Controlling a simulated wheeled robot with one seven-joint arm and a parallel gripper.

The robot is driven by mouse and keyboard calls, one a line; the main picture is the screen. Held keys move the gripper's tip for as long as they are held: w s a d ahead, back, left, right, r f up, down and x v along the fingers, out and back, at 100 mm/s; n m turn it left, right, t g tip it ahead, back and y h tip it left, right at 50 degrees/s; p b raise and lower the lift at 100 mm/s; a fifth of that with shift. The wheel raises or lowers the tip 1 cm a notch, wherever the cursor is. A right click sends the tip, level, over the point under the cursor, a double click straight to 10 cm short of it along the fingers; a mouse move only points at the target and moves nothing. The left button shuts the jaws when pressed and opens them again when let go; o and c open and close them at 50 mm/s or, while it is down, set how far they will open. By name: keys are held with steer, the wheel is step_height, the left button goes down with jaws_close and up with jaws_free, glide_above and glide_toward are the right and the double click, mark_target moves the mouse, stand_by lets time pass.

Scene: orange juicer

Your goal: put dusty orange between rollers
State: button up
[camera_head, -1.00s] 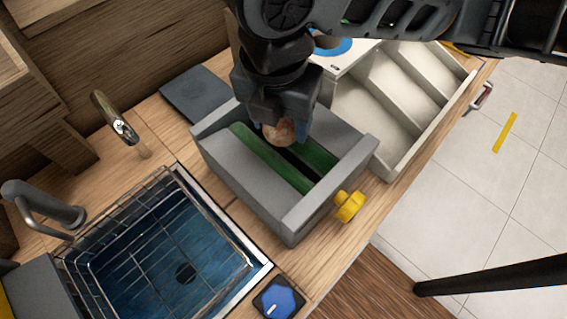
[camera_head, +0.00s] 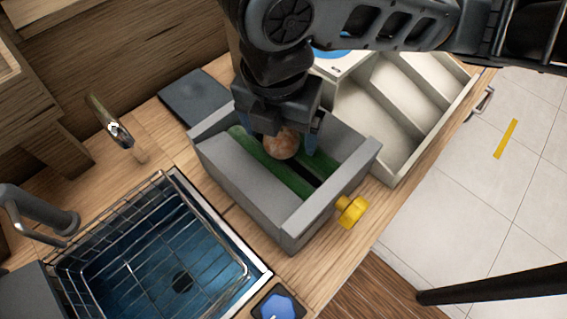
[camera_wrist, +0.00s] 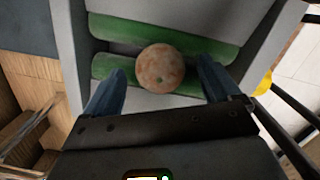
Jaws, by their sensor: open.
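The dusty orange (camera_head: 281,143), pale brownish-orange with blotches, is inside the grey roller box (camera_head: 240,175). In the wrist view the orange (camera_wrist: 159,68) lies over the gap between the two green rollers (camera_wrist: 201,32), overlapping both. My gripper (camera_head: 288,136) is above the box with its fingers reaching down into it. In the wrist view my gripper (camera_wrist: 163,85) is open, with one blue finger on each side of the orange and a visible gap to each. The orange's underside is hidden.
A yellow knob (camera_head: 351,211) sticks out of the box's right side. A sink with a wire basket (camera_head: 160,240) is at left, near a faucet (camera_head: 112,122). A white compartment tray (camera_head: 385,120) stands right of the box. A dark slab (camera_head: 195,95) lies behind it.

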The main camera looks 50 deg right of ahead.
steer(key=shift+r, duration=0.1)
steer(key=r, duration=0.5)
steer(key=a+r+p, duration=0.1)
steer(key=r, duration=0.1)
steer(key=shift+s+r, duration=0.2)
steer(key=shift+r, duration=0.1)
stand_by(0.4)
